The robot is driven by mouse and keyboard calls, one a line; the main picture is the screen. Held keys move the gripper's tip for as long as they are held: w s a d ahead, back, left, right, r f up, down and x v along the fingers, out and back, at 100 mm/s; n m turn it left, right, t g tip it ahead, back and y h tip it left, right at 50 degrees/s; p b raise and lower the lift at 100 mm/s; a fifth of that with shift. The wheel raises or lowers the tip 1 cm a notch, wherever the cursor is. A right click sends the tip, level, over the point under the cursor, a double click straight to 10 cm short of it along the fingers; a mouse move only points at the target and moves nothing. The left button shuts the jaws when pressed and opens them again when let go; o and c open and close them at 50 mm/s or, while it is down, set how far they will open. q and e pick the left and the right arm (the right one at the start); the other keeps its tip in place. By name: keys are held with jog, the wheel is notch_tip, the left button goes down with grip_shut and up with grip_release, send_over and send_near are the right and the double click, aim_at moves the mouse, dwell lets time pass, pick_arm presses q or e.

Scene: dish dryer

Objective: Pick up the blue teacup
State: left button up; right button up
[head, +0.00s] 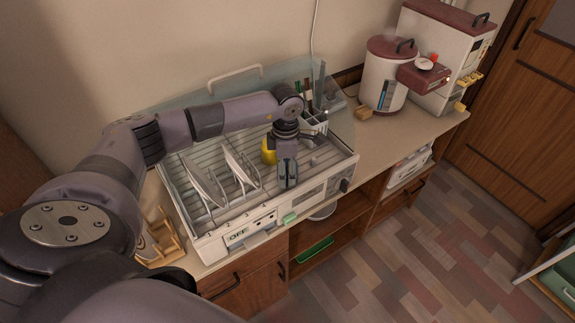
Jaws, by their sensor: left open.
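My left gripper (288,174) points down over the right part of the dish dryer (345,163), its fingers low over the slatted rack. Its jaws are open, and I see nothing held between them. I cannot make out a blue teacup; my gripper and wrist cover part of the rack where one could be hidden. A yellow cup (268,151) stands in the rack just left of the gripper, partly covered by it. My right gripper is not in view.
White plates (240,168) stand upright in the rack's left half. A utensil holder (314,122) stands at its back right. A clear lid (340,100) rises behind. A white rice dispenser (383,75) stands further right on the counter. A wooden rack (160,240) is at left.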

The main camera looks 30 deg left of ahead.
pick_arm(q)
jog(key=shift+c, duration=0.4)
jog(key=c, duration=0.9)
jog(key=shift+r, duration=0.1)
